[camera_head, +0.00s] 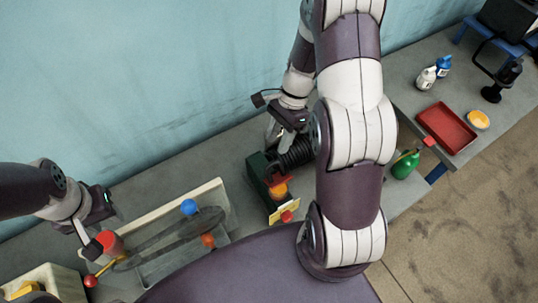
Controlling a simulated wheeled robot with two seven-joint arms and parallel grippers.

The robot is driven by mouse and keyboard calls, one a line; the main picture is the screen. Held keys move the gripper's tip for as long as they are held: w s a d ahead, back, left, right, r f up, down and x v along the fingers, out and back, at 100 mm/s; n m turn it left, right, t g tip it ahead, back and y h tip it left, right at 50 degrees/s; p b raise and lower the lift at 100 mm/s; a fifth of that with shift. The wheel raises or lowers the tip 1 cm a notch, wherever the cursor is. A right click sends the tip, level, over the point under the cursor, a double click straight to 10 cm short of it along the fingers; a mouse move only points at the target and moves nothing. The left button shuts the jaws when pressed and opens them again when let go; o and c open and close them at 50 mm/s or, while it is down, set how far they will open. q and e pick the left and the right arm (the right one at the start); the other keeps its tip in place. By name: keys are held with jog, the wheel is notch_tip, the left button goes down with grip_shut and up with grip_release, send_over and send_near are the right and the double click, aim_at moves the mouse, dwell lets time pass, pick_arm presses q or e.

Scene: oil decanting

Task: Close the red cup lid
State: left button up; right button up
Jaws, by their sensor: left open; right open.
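A red, cup-like piece (108,242) stands at the lower left, by the tray's left end. It is small, and I cannot tell its lid from its body or whether the lid is shut. My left gripper (88,240) points down right beside it, with its fingers open; I cannot tell whether they touch it. My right gripper (282,136) is open, pointing down over the back of a dark green device (257,170). My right arm hides part of the table there.
A pale tray (222,190) holds a blue ball (189,207) and an orange ball (208,240). A red ball (90,281) is at its left. To the right are a green bottle (405,165), a red tray (446,128) and white and blue bottles (426,78).

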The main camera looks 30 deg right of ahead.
aim_at(271, 164)
jog(key=p+x, duration=0.1)
jog(key=x, duration=0.5)
jog(key=shift+w+f, duration=0.1)
jog(key=shift+f, duration=0.3)
jog(key=shift+a+f, duration=0.2)
jog(key=shift+f, duration=0.15)
jog(key=shift+d, duration=0.1)
grip_shut()
